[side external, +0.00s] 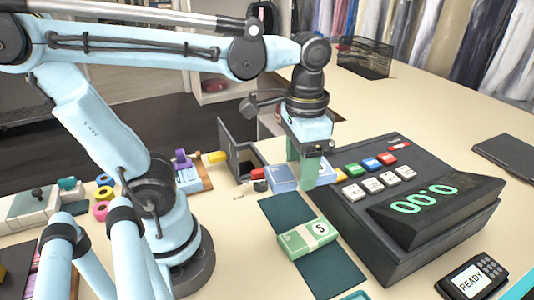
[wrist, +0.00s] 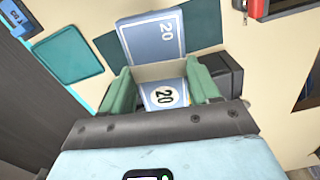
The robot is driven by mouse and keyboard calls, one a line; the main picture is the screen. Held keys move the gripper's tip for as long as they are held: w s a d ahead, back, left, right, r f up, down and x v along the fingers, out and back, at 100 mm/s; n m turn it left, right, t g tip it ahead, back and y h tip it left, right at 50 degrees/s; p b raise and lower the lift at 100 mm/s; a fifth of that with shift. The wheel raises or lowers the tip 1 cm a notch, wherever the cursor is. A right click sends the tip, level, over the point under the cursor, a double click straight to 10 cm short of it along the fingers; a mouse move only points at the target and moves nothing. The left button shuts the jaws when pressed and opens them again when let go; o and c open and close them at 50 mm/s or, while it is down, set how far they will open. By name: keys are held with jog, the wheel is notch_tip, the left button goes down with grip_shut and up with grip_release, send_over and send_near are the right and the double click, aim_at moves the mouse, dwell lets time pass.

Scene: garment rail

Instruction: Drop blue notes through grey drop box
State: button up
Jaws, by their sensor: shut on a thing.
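Blue notes (side external: 284,179) marked 20 are held between the two green fingers of my gripper (side external: 304,172). In the side view the notes stick out on both sides of the fingers. The notes also show in the wrist view (wrist: 155,38), stretching beyond the fingers. My gripper (wrist: 160,92) is shut on them. A dark grey open-topped box (side external: 241,154), which looks like the drop box, stands just left of the gripper; the held notes are outside it. Whether they touch the counter is not clear.
A green banded bundle marked 5 (side external: 308,238) lies on a dark teal mat (side external: 335,275) in front. A dark cash register (side external: 425,226) stands close on the right. A card reader (side external: 473,277) is at lower right. The counter behind the register is mostly clear.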

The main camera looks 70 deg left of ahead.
jog(key=a+f+m, duration=0.2)
jog(key=a+m, duration=0.6)
jog(key=a, duration=0.6)
jog(key=a+f+m, duration=0.3)
jog(key=a+m, duration=0.5)
jog(key=a, duration=0.7)
notch_tip(320, 180, down, 8)
jog(key=shift+d, duration=0.15)
jog(key=shift+f, duration=0.3)
dwell(1.1)
